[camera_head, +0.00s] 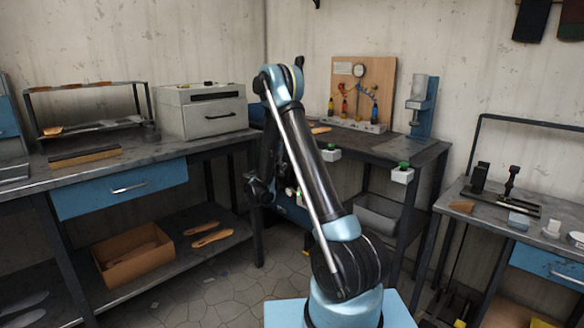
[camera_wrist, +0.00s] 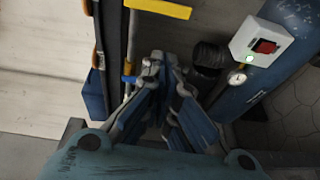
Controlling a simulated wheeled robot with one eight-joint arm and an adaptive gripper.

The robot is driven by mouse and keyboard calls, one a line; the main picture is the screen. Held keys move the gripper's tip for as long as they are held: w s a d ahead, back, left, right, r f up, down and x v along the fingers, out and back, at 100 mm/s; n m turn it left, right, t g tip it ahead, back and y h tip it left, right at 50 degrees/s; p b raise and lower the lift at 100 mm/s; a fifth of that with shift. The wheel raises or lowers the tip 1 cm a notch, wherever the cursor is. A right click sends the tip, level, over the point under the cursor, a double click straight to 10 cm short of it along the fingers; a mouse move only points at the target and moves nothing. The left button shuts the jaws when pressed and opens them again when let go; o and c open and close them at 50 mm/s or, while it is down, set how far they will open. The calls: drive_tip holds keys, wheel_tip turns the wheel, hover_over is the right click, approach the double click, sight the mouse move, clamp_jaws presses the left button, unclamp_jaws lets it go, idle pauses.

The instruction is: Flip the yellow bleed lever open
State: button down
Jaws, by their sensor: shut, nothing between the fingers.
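A flat yellow bar (camera_wrist: 158,8), which looks like the bleed lever, crosses the top edge of the wrist view and is partly cut off. A smaller yellow piece (camera_wrist: 128,79) sits on a thin upright pipe to the left of my fingertips. My gripper (camera_wrist: 161,62) is shut and empty, its fingertips below the yellow bar in the picture and apart from it. In the head view my arm covers this spot, and I cannot make out the lever there.
A blue tank (camera_wrist: 285,55) carries a white switch box (camera_wrist: 248,38) with a red switch and a small gauge (camera_wrist: 237,77), right of my gripper. A black cylinder (camera_wrist: 208,56) stands close by. The workbench (camera_head: 400,150) stands above the tank. A grey bin (camera_head: 375,215) sits under it.

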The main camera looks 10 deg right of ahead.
drive_tip(key=shift+w+a+f, duration=0.3)
drive_tip(key=shift+a+f, duration=0.3)
drive_tip(key=shift+w, duration=0.1)
drive_tip(key=x, duration=1)
drive_tip(key=s+d, duration=0.2)
drive_tip(key=s, duration=0.1)
drive_tip(key=shift+s+d+r, duration=0.1)
drive_tip(key=shift+d+r, duration=0.05)
drive_tip(key=shift+d, duration=0.05)
drive_tip(key=shift+a, duration=0.1)
